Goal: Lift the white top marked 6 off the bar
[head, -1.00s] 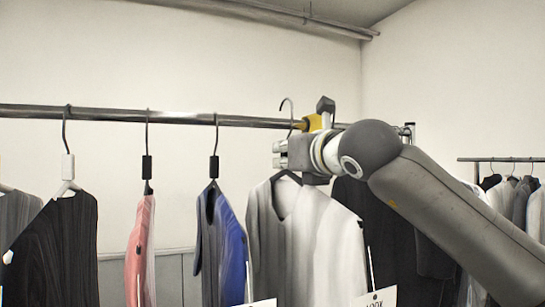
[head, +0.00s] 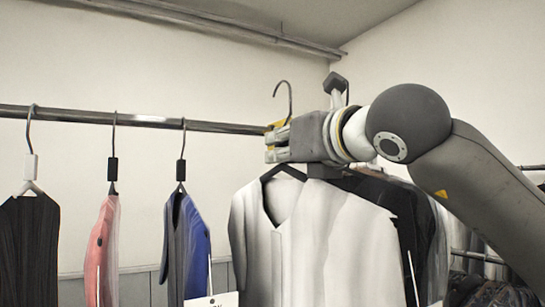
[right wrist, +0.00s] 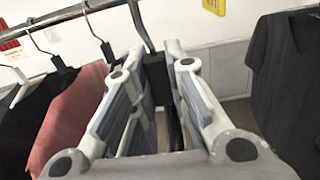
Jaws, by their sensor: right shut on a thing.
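The white top (head: 335,235) with grey shading hangs from a dark hanger (head: 284,170) on the right side of the head view. No mark 6 is readable on the part that shows. My right gripper (head: 275,143) is shut on the hanger's neck, just above the top's collar. The hanger's hook (head: 286,88) stands upright, with its bend clearly above the bar (head: 150,121). In the right wrist view, the dark hanger neck (right wrist: 157,75) sits between the fingers of my right gripper (right wrist: 156,58). My left gripper is not in view.
A blue and grey garment (head: 195,245), a pink one (head: 100,250) and a black one (head: 28,250) hang to the left. Dark clothing (head: 415,215) hangs close behind the top's right side.

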